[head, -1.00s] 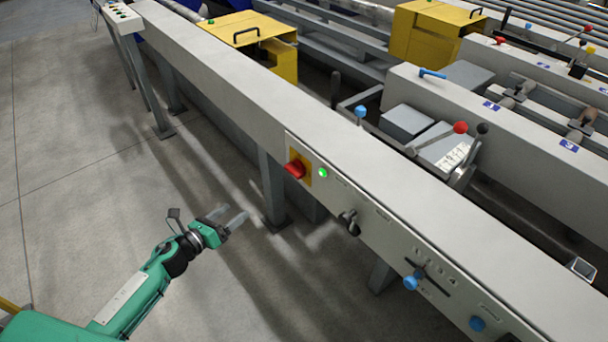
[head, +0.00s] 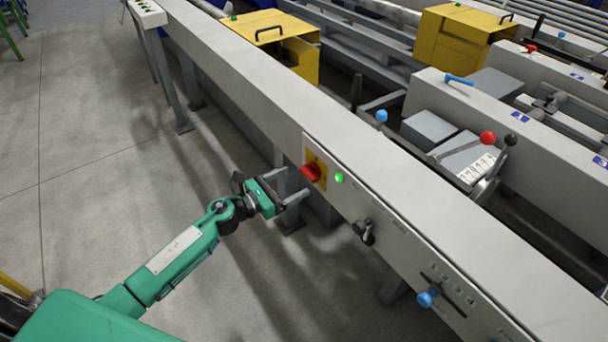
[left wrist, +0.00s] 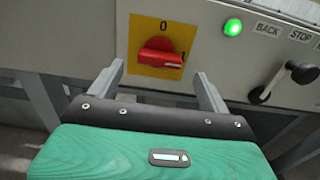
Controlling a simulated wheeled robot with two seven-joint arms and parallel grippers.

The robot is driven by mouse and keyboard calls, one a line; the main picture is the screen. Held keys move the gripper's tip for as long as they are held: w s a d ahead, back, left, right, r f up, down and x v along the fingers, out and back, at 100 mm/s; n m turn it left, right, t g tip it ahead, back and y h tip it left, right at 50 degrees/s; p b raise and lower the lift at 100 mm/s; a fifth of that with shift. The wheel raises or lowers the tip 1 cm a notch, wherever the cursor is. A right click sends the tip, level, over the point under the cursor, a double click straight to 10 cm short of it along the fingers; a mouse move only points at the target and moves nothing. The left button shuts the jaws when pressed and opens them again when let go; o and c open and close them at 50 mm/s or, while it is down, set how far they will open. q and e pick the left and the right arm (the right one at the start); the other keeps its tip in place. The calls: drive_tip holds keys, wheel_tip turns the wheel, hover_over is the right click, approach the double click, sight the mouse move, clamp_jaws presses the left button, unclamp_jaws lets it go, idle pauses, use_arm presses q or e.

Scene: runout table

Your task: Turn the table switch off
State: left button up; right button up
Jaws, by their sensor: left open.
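The table switch (head: 311,172) is a red rotary knob on a yellow plate, on the side panel of the long grey table. In the left wrist view the red knob (left wrist: 158,54) lies roughly level, with a "0" above it on the plate. A green lamp (head: 339,178) glows to its right; it also shows in the left wrist view (left wrist: 233,27). My left gripper (head: 290,184) is open and empty, just short of the knob. In the left wrist view its fingers (left wrist: 160,82) stand apart below and to either side of the knob, not touching it. My right gripper is not seen.
A black lever (head: 364,230) and a blue-knobbed slider (head: 426,298) stick out of the panel to the right. Table legs (head: 288,200) stand below. Open floor (head: 100,190) lies to the left. Yellow boxes (head: 270,40) stand behind the table.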

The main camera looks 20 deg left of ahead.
sight(305, 176)
use_arm(q)
drive_tip(key=x, duration=0.4)
drive_tip(key=shift+w+d, duration=0.35)
drive_tip(key=c, duration=1)
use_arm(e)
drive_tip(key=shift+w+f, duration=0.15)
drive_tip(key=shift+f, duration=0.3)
